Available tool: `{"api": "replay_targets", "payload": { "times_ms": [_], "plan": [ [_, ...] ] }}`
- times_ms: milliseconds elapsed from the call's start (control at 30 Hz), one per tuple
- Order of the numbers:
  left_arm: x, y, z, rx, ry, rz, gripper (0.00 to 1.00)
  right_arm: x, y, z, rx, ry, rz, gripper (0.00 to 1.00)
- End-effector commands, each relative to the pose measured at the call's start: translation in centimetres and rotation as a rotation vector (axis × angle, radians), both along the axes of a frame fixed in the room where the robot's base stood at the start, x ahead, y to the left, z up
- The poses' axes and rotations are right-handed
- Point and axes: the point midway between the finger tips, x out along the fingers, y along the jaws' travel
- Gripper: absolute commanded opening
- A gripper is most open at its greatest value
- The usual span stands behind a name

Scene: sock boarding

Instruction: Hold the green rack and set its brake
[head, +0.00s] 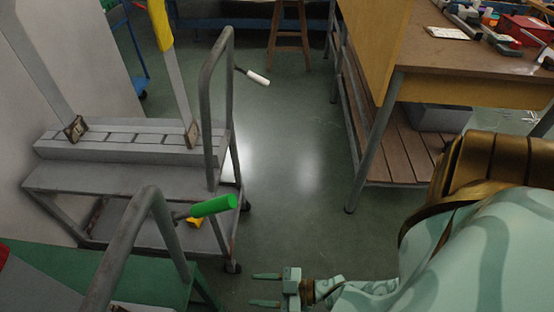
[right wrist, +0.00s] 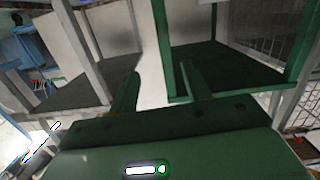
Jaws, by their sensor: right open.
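The green rack (head: 60,268) shows at the lower left of the head view, cut off by the frame edge. A bent grey rail (head: 147,205) rises in front of it. A lever with a green grip (head: 213,206) sticks out to the right beside this rail. In the right wrist view, a green post (right wrist: 161,40) and a dark shelf in a green frame stand beyond my fingers. My right gripper (head: 266,289) is open and empty, low over the floor, right of the rack and apart from the green grip. My left gripper is not in view.
A grey stepped rack (head: 105,178) on castors stands behind, with a white-gripped lever (head: 257,77) on its rail. A wooden workbench (head: 420,55) with a slatted lower shelf stands at the right. The floor (head: 295,170) between is clear.

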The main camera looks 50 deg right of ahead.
Motion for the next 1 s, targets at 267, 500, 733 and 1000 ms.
{"api": "replay_targets", "payload": {
  "times_ms": [267,500,733,1000],
  "plan": [
    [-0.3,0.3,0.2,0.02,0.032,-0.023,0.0,0.0,0.5,2.4,0.108,-0.072,0.023,0.48],
    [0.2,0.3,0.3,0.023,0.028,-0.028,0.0,0.8,1.1,2.3,0.107,-0.071,0.021,0.48],
    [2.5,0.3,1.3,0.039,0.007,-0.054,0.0,4.6,3.7,2.1,0.108,-0.071,0.021,0.48],
    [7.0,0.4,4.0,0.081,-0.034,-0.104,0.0,9.8,7.2,2.0,0.109,-0.069,0.021,0.48]
  ]
}}
